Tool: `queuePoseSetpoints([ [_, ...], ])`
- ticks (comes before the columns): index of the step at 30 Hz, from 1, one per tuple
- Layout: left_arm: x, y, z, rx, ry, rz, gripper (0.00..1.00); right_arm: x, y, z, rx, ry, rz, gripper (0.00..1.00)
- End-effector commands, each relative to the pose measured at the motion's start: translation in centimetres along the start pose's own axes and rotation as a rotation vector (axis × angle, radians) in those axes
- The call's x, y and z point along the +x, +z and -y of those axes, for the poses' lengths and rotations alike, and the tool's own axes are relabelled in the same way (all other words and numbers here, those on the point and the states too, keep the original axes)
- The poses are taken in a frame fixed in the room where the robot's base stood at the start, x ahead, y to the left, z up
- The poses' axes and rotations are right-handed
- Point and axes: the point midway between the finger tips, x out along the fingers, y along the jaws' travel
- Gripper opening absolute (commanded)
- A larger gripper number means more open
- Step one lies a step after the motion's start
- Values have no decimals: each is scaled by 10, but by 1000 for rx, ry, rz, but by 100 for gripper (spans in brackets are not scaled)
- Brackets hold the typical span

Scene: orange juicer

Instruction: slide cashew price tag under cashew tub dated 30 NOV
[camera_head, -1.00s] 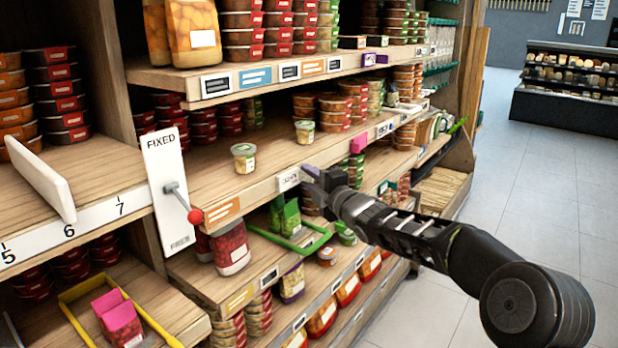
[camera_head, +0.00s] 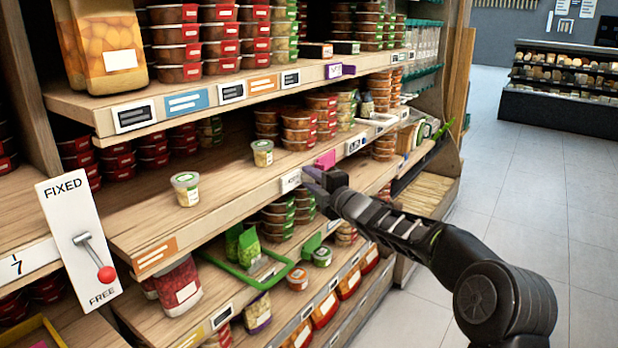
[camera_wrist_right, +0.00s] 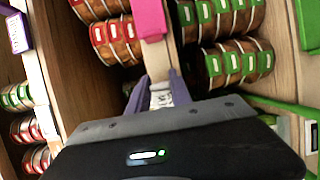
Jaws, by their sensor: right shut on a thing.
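My right gripper (camera_head: 311,179) is at the front edge of the middle shelf, with its fingers shut on a small white price tag (camera_head: 291,181). In the right wrist view the purple fingers of the right gripper (camera_wrist_right: 160,88) close on the tag (camera_wrist_right: 160,99), whose print is too small to read. Two small tubs with pale contents stand on the shelf board: a nearer tub with a light green lid (camera_head: 185,189) and a farther tub (camera_head: 263,153). Their dates cannot be read. Both tubs are left of my gripper and apart from it. My left gripper is out of view.
A pink tag (camera_head: 325,160) sits on the shelf edge just beyond my gripper; an orange label (camera_head: 155,257) is nearer. Stacked red-lidded tubs (camera_head: 300,130) stand behind. A FIXED/FREE lever plate (camera_head: 75,225) is at the left. Bare board lies around both small tubs.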

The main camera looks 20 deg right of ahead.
Motion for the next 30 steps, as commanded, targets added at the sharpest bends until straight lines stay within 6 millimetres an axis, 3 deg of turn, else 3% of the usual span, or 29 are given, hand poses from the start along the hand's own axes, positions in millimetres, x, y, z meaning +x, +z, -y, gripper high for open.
queuePoseSetpoints([
  [8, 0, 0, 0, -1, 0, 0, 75, 0, 1, 2, 1, -3, 1, 0],
  [9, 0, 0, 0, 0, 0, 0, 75, 0, 1, 2, 1, -2, 1, 28],
  [16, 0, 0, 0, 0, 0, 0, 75, 0, 0, 1, 1, -1, 1, 47],
  [25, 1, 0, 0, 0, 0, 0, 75, -1, 0, 1, 0, -1, 0, 47],
  [30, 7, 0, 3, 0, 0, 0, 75, -14, 1, 2, -1, -1, 1, 47],
])
